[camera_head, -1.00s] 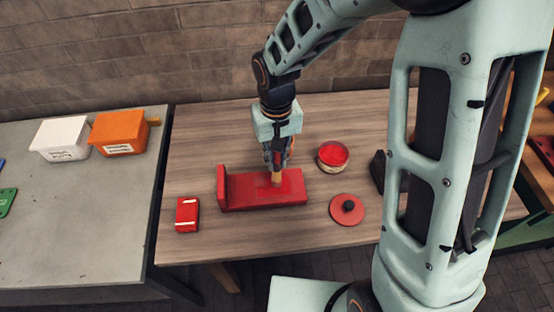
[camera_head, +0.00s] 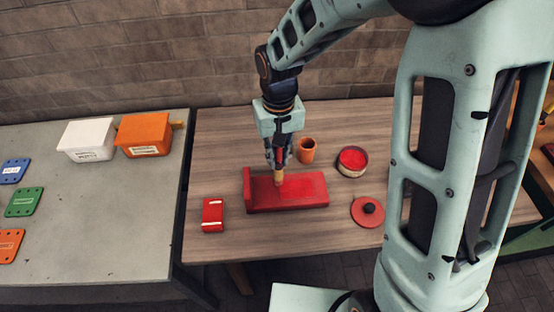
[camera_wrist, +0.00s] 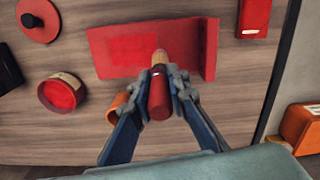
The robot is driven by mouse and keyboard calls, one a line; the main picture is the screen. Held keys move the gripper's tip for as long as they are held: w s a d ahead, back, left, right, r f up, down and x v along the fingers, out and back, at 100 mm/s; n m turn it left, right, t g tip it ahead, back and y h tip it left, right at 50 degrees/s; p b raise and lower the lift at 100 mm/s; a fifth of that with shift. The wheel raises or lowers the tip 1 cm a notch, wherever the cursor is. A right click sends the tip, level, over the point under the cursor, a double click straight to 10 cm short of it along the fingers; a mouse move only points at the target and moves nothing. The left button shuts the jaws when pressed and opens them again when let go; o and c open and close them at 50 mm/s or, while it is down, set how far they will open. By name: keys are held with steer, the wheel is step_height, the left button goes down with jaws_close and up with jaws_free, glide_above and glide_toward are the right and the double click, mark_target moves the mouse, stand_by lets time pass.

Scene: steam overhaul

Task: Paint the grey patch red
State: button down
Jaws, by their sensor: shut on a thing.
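A red L-shaped bracket (camera_head: 312,190) lies on the wooden table, its upright end at the left in the head view. It also shows in the wrist view (camera_wrist: 103,52). A brighter red patch (camera_wrist: 133,50) covers part of its flat face; no grey shows on it. My gripper (camera_head: 278,158) is shut on a brush with a red handle (camera_wrist: 159,100) and tan bristles (camera_wrist: 160,56). The bristles point down at the bracket near its upright end, beside the bright patch. Whether they touch the face I cannot tell.
An open paint tin (camera_head: 353,161) stands right of the bracket, its red lid (camera_head: 368,212) nearer me. An orange cup (camera_head: 306,150) stands behind the bracket. A red block (camera_head: 213,215) lies left. White (camera_head: 88,139) and orange (camera_head: 144,134) bins stand on the grey table.

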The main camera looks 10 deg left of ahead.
steer(key=shift+a+r+p, duration=0.1)
steer(key=shift+r+p, duration=1.45)
steer(key=shift+r, duration=0.95)
steer(key=shift+w+f, duration=0.1)
